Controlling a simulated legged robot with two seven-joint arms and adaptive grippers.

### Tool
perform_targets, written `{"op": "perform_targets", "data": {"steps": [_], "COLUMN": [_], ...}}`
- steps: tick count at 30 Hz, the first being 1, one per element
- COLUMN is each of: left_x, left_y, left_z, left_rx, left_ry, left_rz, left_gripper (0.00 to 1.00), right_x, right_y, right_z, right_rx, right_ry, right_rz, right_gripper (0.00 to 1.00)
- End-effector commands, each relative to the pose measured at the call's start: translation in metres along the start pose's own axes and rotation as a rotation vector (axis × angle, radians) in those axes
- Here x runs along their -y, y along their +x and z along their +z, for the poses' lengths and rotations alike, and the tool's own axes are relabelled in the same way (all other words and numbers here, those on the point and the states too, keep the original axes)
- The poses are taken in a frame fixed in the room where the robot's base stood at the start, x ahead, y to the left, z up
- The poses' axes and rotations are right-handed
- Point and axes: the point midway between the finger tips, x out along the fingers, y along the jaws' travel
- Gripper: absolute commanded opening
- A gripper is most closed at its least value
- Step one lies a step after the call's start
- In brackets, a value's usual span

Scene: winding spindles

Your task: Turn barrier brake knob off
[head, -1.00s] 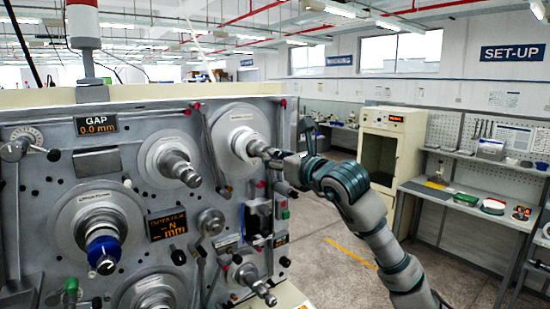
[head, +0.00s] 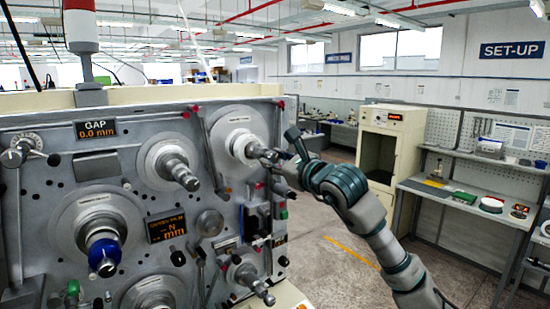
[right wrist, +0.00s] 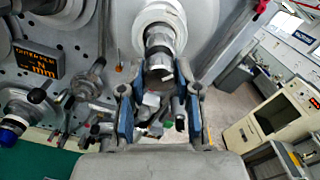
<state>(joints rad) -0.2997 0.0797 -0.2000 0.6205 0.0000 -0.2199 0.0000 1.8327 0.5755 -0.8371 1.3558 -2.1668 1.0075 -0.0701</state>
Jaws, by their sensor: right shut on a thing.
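The upper right spindle of the grey machine panel has a white round flange (head: 236,139) and a metal shaft with an end knob. I cannot read a label that names it as the barrier brake. My right gripper (head: 268,157) is at the outer end of this spindle. In the right wrist view the knob end (right wrist: 160,70) sits between the two blue-padded fingers of my right gripper (right wrist: 155,82), which is shut on it. The fingers hide part of the knob in the head view. My left gripper is not in view.
A second spindle (head: 176,163), a blue-capped spindle (head: 104,255) and a lower right spindle (head: 252,282) also stick out of the panel. Small switches (head: 282,214) sit below my right gripper.

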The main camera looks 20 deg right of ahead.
Motion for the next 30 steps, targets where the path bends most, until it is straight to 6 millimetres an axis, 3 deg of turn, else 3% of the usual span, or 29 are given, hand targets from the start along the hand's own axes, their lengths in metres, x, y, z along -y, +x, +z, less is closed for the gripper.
{"op": "perform_targets", "data": {"steps": [15, 30], "left_x": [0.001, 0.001], "left_y": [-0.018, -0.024], "left_z": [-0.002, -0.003], "left_rx": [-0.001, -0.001], "left_ry": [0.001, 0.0], "left_rz": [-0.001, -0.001], "left_gripper": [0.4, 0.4], "right_x": [0.003, 0.002], "right_y": [-0.001, -0.001], "right_z": [0.003, 0.001], "right_rx": [0.004, 0.001], "right_ry": [-0.455, -0.656], "right_rz": [-0.004, -0.002], "right_gripper": [0.0, 0.0]}}
